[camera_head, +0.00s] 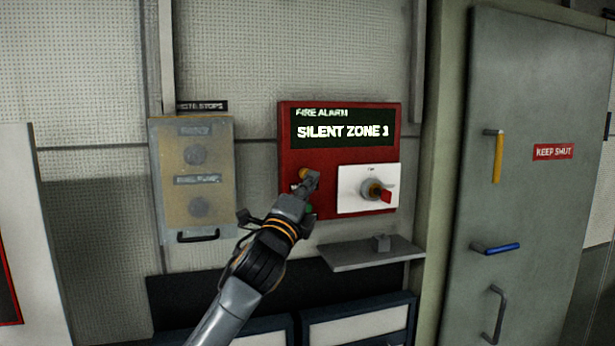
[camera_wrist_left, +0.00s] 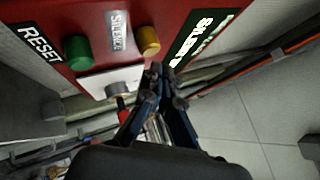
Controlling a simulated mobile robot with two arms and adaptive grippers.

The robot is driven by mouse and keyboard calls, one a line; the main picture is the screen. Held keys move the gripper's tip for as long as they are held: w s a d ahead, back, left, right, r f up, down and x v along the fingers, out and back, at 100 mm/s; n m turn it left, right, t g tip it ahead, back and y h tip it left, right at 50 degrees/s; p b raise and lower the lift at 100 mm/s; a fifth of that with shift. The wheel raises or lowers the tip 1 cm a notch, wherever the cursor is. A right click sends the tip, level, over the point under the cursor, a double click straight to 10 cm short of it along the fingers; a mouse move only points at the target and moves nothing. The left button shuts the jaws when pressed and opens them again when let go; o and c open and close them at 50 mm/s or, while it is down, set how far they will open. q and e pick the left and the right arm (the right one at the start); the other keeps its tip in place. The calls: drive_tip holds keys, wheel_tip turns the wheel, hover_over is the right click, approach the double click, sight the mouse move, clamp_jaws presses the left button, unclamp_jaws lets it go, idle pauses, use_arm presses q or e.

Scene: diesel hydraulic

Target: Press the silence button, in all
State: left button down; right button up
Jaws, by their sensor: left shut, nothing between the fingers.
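The red fire alarm panel (camera_head: 289,130) is on the wall; its dark display reads "FIRE ALARM" and "SILENT ZONE" with a final digit. The yellow silence button (camera_head: 303,173) is partly covered by my left gripper (camera_head: 312,178). In the left wrist view, the yellow button (camera_wrist_left: 147,40) sits beside a label reading "SILENCE", and a green button (camera_wrist_left: 77,50) sits beside a label reading "RESET". My left gripper's fingertips (camera_wrist_left: 160,73) are shut and empty, close by the yellow button. I cannot tell whether they touch it. My right gripper is not in view.
A white plate with a rotary switch and red handle (camera_head: 375,190) is at the panel's lower right. A small grey shelf (camera_head: 360,256) juts out below. A yellowed box (camera_head: 190,215) hangs at the left, and a grey door (camera_head: 530,210) with handles stands at the right.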

use_arm(q)
drive_tip(key=shift+s+d, duration=0.25)
drive_tip(key=shift+s, duration=0.55)
drive_tip(key=shift+s+d, duration=0.3)
drive_tip(key=shift+s, duration=0.45)
drive_tip(key=shift+s+d, duration=0.25)
drive_tip(key=shift+s, duration=0.55)
